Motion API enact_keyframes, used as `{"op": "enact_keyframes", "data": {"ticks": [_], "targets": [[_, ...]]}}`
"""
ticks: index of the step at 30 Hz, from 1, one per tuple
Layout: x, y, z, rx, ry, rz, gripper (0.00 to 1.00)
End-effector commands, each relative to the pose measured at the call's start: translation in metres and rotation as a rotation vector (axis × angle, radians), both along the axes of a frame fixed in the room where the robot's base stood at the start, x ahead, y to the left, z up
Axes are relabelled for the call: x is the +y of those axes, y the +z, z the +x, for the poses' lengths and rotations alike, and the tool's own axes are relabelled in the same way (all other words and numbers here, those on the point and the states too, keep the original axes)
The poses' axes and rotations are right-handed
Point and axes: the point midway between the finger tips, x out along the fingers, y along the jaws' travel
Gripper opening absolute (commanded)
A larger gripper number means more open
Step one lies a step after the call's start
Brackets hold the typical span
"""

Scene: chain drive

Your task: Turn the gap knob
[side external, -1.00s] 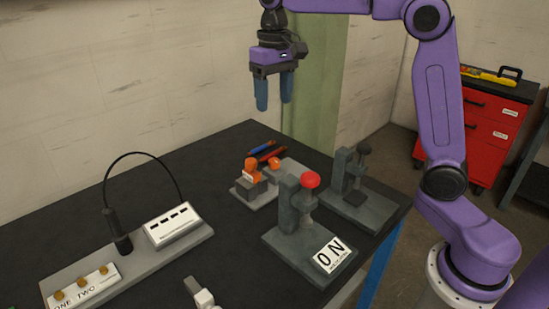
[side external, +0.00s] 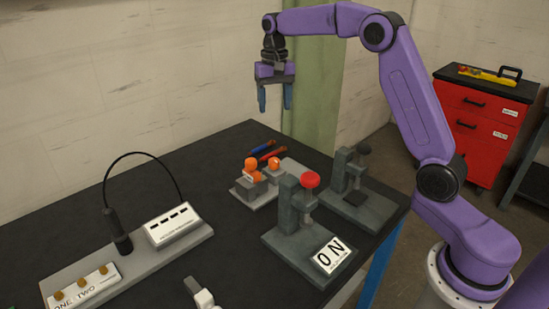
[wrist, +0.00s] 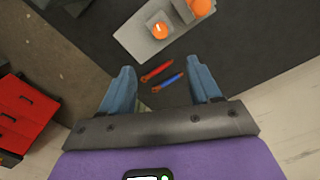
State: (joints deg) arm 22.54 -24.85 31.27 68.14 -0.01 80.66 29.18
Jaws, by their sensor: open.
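No readable label marks which knob is the gap knob. A small grey fixture (side external: 262,194) on the black table carries two orange knobs, the left one (side external: 251,163) and the right one (side external: 274,162). Both also show at the top of the wrist view (wrist: 160,30) (wrist: 200,7). A grey stand in front has a red knob (side external: 310,180) on top and a "0 N" plate (side external: 330,254). A similar stand behind it has a black knob (side external: 364,148). My gripper (side external: 275,104) is open and empty, pointing down high above the table's back edge, well apart from every knob.
A panel (side external: 140,262) with a cable and white box (side external: 172,226) lies at left. A red drawer cabinet (side external: 480,128) stands at right. The table between panel and fixture is clear.

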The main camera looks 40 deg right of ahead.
Motion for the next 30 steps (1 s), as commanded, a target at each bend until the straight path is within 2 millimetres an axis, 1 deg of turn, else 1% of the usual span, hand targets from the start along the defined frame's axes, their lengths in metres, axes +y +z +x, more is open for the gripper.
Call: {"op": "enact_keyframes", "data": {"ticks": [7,11,24,30], "targets": [[0.0,-0.017,0.0,0.001,0.001,0.0,0.63],[0.0,-0.035,-0.001,0.004,0.002,0.0,0.63],[0.0,-0.118,-0.001,0.004,0.001,0.0,0.63],[0.0,-0.153,-0.001,0.004,0.002,0.0,0.63]]}}
